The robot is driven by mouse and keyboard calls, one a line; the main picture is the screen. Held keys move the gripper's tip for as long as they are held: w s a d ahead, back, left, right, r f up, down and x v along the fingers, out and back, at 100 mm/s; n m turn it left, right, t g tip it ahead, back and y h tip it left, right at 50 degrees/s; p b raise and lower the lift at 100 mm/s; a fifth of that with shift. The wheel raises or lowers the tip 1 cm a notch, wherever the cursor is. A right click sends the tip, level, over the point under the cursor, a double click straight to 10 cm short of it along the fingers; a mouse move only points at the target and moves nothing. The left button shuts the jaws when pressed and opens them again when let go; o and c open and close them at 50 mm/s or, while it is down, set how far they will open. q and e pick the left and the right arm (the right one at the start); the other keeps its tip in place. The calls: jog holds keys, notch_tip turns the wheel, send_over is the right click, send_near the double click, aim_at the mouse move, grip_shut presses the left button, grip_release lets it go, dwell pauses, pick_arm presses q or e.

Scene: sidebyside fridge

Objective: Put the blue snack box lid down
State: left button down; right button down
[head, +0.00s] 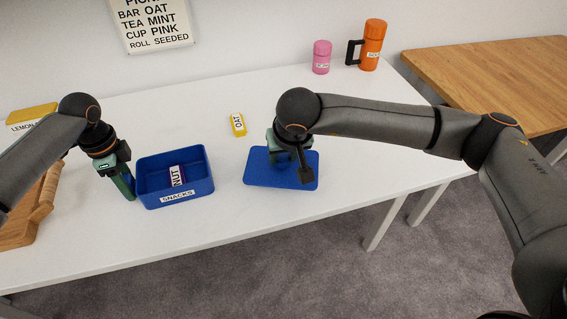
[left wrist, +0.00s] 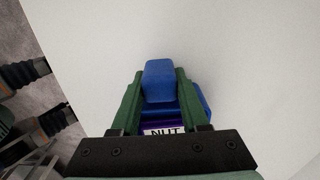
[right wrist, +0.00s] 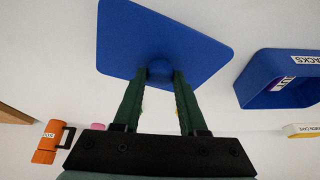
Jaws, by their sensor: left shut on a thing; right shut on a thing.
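The blue snack box (head: 176,199), labelled SNACKS, stands open on the white table with a NUT bar (head: 177,175) inside. My left gripper (head: 126,184) is at its left end, shut on the box; the left wrist view shows blue between the fingers. The flat blue lid (head: 262,178) is to the right of the box, apart from it. My right gripper (right wrist: 160,78) is shut on the lid's small blue knob (right wrist: 160,71). The lid looks level and low over or on the table; I cannot tell whether it touches. The right wrist hides part of the lid.
A yellow OAT bar (head: 238,124) lies behind, between box and lid. A pink container (head: 321,58) and an orange mug (head: 371,46) stand at the back right. A wooden item (head: 28,215) and a yellow LEMON box (head: 30,116) are at left. The table's front edge is near the lid.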

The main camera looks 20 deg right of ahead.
jog(key=shift+f, duration=1.35)
jog(key=shift+f, duration=0.1)
jog(key=shift+c, duration=2.2)
grip_release()
jog(key=shift+s+r, duration=0.1)
jog(key=shift+r, duration=0.35)
jog(key=v, duration=1.1)
jog(key=shift+r, duration=0.2)
